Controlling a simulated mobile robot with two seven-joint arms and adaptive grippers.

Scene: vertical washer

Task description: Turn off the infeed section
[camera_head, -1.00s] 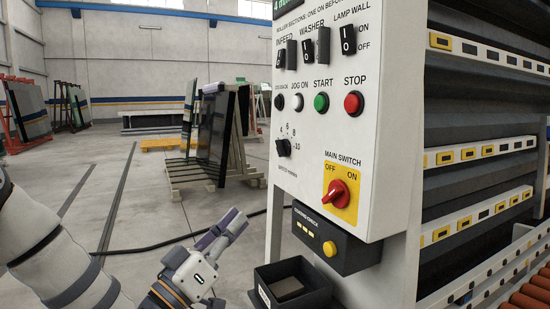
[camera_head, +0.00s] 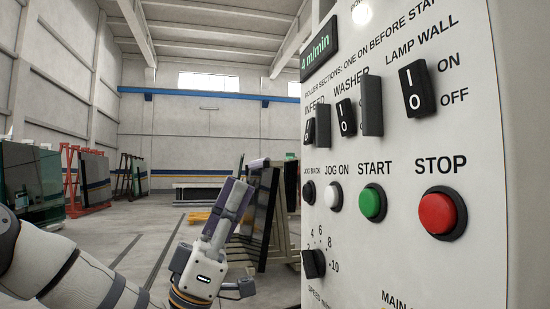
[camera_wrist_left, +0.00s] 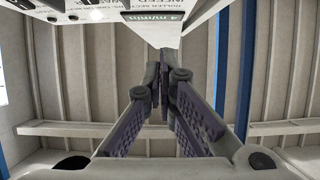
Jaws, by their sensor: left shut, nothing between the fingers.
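The white control panel (camera_head: 400,190) fills the right of the head view. The infeed rocker switch (camera_head: 309,132) is small and dark, at the panel's left edge under the INFEED label; a grey upright piece stands beside it. Its rocker position is too small to tell. The washer switch (camera_head: 346,117) and lamp wall switch (camera_head: 416,89) are to its right. My left gripper (camera_head: 238,194) is shut and empty, pointing up, left of and below the infeed switch in the picture, apart from the panel. Its fingers (camera_wrist_left: 165,75) also show in the left wrist view. My right gripper is not visible.
Below the switches are a black jog back button (camera_head: 308,192), white jog on button (camera_head: 333,196), green start button (camera_head: 372,202), red stop button (camera_head: 442,213) and speed knob (camera_head: 313,263). The display (camera_head: 320,48) reads 4 m/min. Glass racks (camera_head: 88,182) stand far behind.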

